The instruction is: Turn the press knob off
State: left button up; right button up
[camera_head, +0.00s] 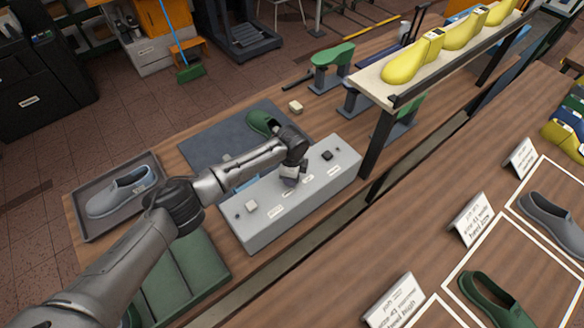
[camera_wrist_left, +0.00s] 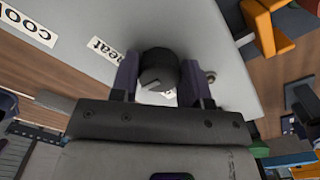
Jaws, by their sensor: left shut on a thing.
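A long light-grey control box (camera_head: 318,192) stands on the wooden bench, with small white labels on its top. My left gripper (camera_head: 289,181) reaches down onto the middle of its top. In the left wrist view, the two fingers of my left gripper (camera_wrist_left: 159,84) are shut on a dark round knob (camera_wrist_left: 157,66) with a pale mark on its face. A "heat" label (camera_wrist_left: 104,49) and a "cool" label (camera_wrist_left: 28,25) lie to the left of it. In the head view the gripper hides this knob. My right gripper is not in view.
On the box are a pale block-like control (camera_head: 251,206) to the left and a dark control (camera_head: 327,155) to the right. A green shoe (camera_head: 262,122) lies on a dark mat (camera_head: 205,146) behind. A tray (camera_head: 83,222) holds a grey shoe. A shelf post (camera_head: 381,143) stands near the box's right end.

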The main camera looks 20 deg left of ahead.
pick_arm(q)
jog(key=n+p, duration=0.4)
jog(key=n, duration=0.1)
jog(key=shift+s+d+r+n, duration=0.1)
jog(key=shift+s+r+n, duration=0.1)
jog(key=shift+n, duration=0.1)
jog(key=shift+n+p, duration=0.85)
jog(key=shift+n, duration=0.35)
jog(key=shift+n+p, duration=0.55)
jog(key=shift+n, duration=0.55)
jog(key=shift+f, duration=0.1)
jog(key=o, duration=0.9)
jog(key=shift+f, duration=0.1)
notch_tip(320, 180, up, 14)
jog(key=shift+f, duration=0.1)
jog(key=shift+n, duration=0.3)
